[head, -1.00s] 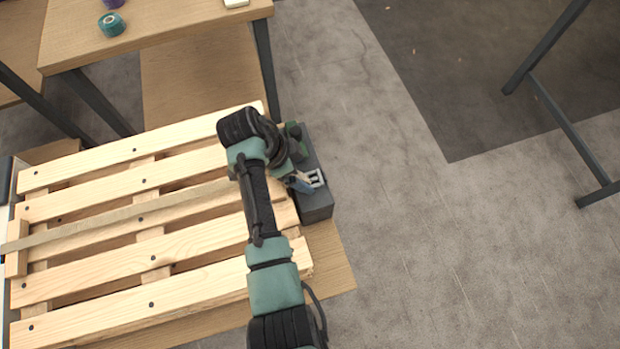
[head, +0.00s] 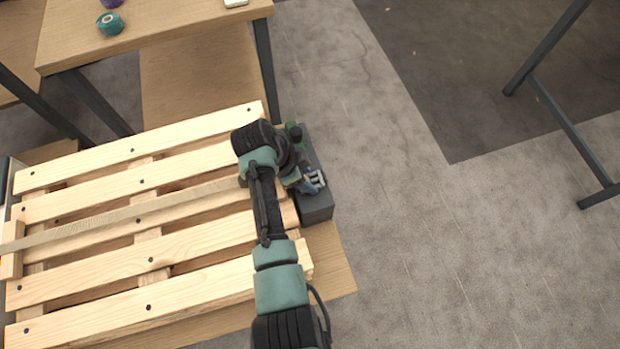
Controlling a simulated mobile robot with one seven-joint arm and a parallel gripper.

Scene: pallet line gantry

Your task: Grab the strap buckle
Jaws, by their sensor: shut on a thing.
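The strap buckle (head: 317,180) is a small grey metal piece above the dark grey block (head: 317,206) at the right end of the pallet. My gripper (head: 311,183) is at the buckle and shut on it. The fingers are small here and partly covered by my wrist. A flat tan strap (head: 120,219) runs across the pallet (head: 150,262) from the left edge toward my arm. My arm hides where the strap goes at the right.
The wooden table (head: 160,22) at the upper left carries a teal tape roll (head: 110,24), a purple item (head: 112,2) and a pale block (head: 236,3). A dark metal frame (head: 562,118) stands at the right. The concrete floor between is clear.

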